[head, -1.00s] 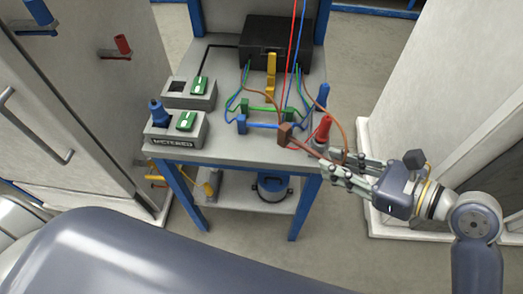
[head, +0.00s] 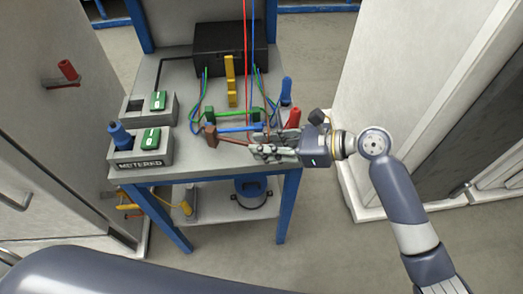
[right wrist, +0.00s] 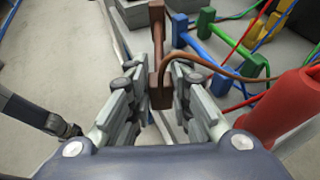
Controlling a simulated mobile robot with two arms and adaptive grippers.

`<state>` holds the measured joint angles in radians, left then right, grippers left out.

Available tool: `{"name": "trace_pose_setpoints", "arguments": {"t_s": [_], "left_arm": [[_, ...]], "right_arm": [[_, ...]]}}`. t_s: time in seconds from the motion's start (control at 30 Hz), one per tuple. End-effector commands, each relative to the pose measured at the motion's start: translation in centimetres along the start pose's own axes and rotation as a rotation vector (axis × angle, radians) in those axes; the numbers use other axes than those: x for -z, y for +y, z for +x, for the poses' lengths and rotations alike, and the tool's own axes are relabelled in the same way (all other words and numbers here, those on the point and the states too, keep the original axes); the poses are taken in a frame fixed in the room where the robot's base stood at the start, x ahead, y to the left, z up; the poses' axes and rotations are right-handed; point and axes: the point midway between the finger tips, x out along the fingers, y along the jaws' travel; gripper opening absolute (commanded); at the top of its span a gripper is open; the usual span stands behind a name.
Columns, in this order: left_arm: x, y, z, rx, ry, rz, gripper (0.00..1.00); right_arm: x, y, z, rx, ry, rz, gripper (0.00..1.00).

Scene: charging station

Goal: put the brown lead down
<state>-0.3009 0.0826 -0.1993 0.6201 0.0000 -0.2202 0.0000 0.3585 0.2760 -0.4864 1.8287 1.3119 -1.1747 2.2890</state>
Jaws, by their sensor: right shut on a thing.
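The brown lead (head: 210,136) has a block at each end of a bar and a thin brown wire. My right gripper (head: 256,147) is shut on its near end, over the front right part of the grey bench (head: 190,173). In the right wrist view the near brown block (right wrist: 160,88) sits between the fingers, and the far block (right wrist: 156,12) points away. I cannot tell whether the lead touches the bench top. The blue lead (head: 238,128) lies just behind it, partly hidden by my gripper. My left gripper is out of view.
A green lead (head: 235,109) and yellow lead (head: 231,80) lie further back, before a black box (head: 230,48). A red plug (head: 293,117) and blue plug (head: 286,91) stand at the right edge. The METERED box (head: 142,148) stands front left. Bare bench top lies between.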

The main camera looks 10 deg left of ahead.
Motion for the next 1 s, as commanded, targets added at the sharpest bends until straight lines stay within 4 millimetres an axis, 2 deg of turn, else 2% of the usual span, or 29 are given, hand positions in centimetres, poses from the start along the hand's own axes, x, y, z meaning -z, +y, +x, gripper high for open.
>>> {"name": "trace_pose_setpoints", "arguments": {"t_s": [0.2,0.47,0.8,0.83,0.87,1.0], "left_arm": [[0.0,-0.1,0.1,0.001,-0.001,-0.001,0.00],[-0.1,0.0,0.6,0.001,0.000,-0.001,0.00],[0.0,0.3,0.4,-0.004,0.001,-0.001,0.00],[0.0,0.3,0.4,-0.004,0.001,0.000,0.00],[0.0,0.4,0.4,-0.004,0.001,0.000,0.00],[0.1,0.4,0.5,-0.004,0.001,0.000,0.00]], "right_arm": [[0.0,-0.8,1.3,-0.001,0.001,0.001,0.00],[3.0,-0.8,2.4,0.000,0.001,0.004,0.00],[3.1,-0.8,2.5,0.001,0.000,0.002,0.00],[3.2,-0.8,2.5,0.001,0.000,0.002,0.21],[3.2,-0.8,2.5,0.001,0.000,0.001,0.28],[3.2,-0.8,2.5,0.001,0.000,0.001,0.28]]}}
